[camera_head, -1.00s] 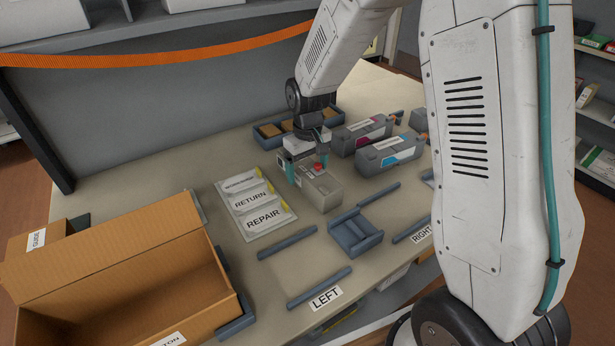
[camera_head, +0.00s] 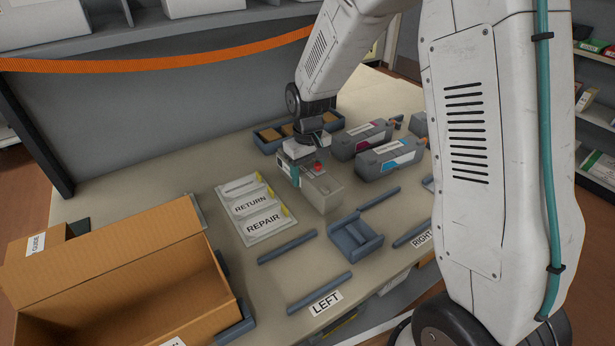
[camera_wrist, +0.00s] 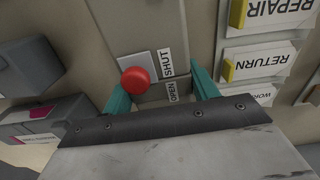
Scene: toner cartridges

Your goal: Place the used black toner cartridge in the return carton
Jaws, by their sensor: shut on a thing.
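A grey cartridge-like box (camera_head: 322,196) with a red knob stands on the table near its middle. In the wrist view the box (camera_wrist: 150,97) carries the knob (camera_wrist: 135,80) beside SHUT and OPEN labels. No colour label shows on it. My gripper (camera_head: 309,170) is over its far end; its teal fingers (camera_wrist: 160,90) are shut on its two sides. I cannot tell whether the box is lifted. An open brown carton (camera_head: 120,268) stands at the front left, its label partly cut off by the picture edge.
Cartridges with magenta (camera_head: 360,138) and cyan (camera_head: 390,158) labels lie behind right of the box. A sign board (camera_head: 253,212) reading RETURN and REPAIR lies between box and carton. A blue cradle (camera_head: 356,238) and low rails (camera_head: 288,245) are in front. A divided blue tray (camera_head: 268,140) is behind.

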